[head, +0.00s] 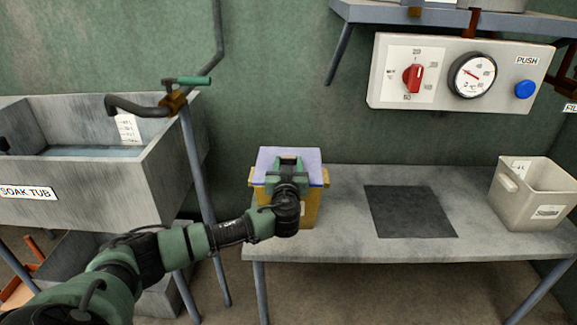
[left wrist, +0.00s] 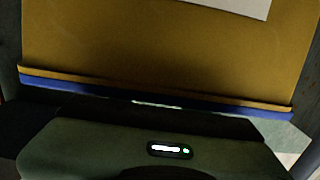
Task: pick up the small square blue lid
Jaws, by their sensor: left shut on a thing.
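The small square blue lid (head: 306,160) sits over the top of a yellow box (head: 312,205) at the left end of the bench. In the left wrist view the lid shows as a thin blue edge (left wrist: 100,92) along the rim of the yellow box (left wrist: 160,45), with no clear gap between them. My left gripper (head: 288,163) is shut on the lid, above the box, and hides part of both. Its fingertips are mostly hidden in the head view. My right gripper is not in view.
The grey bench (head: 345,195) bears a dark square mat (head: 408,210) and a pale bin (head: 530,195) at the right. A soak tub (head: 95,165) with a tap stands at the left. A control panel (head: 445,75) and shelf (head: 455,18) are on the wall above.

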